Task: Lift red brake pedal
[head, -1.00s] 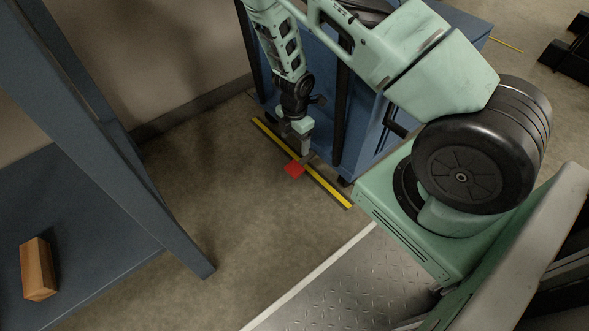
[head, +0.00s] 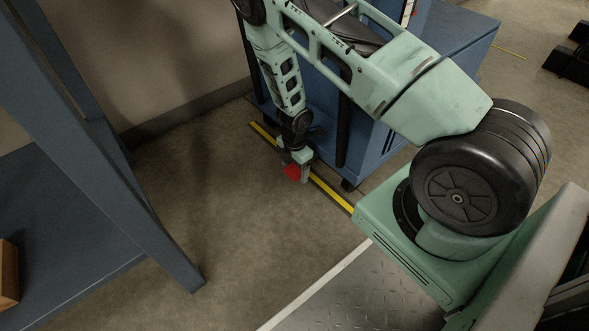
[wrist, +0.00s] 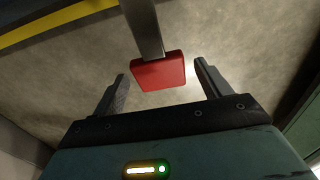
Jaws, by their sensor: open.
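The red brake pedal (wrist: 158,73) is a red pad on the end of a grey metal lever (wrist: 143,27). In the wrist view it sits between and slightly beyond the two fingers of my gripper (wrist: 163,84), with gaps on both sides. My gripper is open and touches neither side of the pad in that view. In the head view the pedal (head: 292,172) shows low beside the blue cabinet, with my gripper (head: 295,168) right at it. The lever is mostly hidden there by my gripper.
A blue cabinet (head: 372,150) stands just behind and right of my gripper. A yellow floor stripe (head: 331,192) runs beside it. A blue-grey table (head: 75,245) with a wooden block (head: 8,275) is at left. The floor (head: 220,220) between is clear.

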